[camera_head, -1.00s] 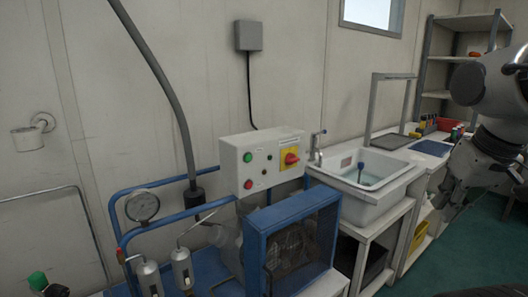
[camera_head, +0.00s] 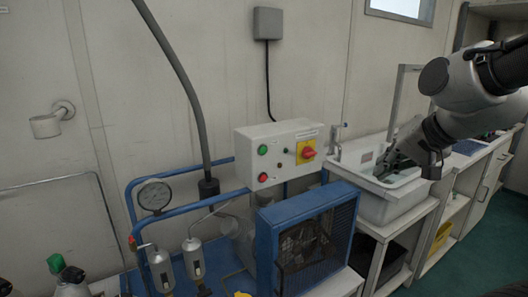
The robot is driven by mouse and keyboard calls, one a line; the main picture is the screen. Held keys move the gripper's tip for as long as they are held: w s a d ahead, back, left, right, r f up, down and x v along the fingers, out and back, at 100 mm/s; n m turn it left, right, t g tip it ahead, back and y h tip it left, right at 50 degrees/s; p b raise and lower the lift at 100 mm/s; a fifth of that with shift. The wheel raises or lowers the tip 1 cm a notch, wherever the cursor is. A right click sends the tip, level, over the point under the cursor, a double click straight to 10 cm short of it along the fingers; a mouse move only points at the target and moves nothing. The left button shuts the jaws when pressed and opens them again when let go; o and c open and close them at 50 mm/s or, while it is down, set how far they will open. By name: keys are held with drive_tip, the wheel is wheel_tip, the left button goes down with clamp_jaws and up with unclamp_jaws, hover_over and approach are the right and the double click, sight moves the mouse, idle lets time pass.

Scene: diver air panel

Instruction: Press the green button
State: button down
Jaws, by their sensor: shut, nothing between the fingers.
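The green button (camera_head: 263,150) is on the front of a pale control box (camera_head: 276,143), above a red button (camera_head: 263,177). A red rotary switch on a yellow plate (camera_head: 307,152) is to their right. My gripper (camera_head: 381,170) is shut and empty, over the white sink to the right of the box. It points left and is clearly apart from the green button. Nothing hides the button.
Below the box stand a blue-framed fan guard (camera_head: 270,245), blue pipes and a pressure gauge (camera_head: 154,195). A white sink (camera_head: 375,212) is to the right. The front of the box is unobstructed.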

sight(263, 150)
drive_tip(key=w+a+f+m+t, duration=0.1)
drive_tip(key=w+a+m+t, duration=0.2)
drive_tip(key=w+a+m, duration=0.5)
drive_tip(key=w+a+f+m+t, duration=0.1)
drive_tip(key=w+a+m+t, duration=0.3)
drive_tip(key=a, duration=0.5)
drive_tip(key=s+a+f+m+t+h, duration=0.2)
drive_tip(key=s+m+h, duration=0.5)
drive_tip(key=m, duration=0.5)
drive_tip(key=shift+a+f+t, duration=0.25)
drive_tip(key=shift+a+t, duration=0.25)
drive_tip(key=shift+t, duration=0.4)
drive_tip(key=w+a, duration=0.5)
drive_tip(key=w, duration=0.2)
drive_tip(key=shift+w, duration=0.15)
drive_tip(key=shift+w, duration=0.1)
drive_tip(key=shift+w+a, duration=0.2)
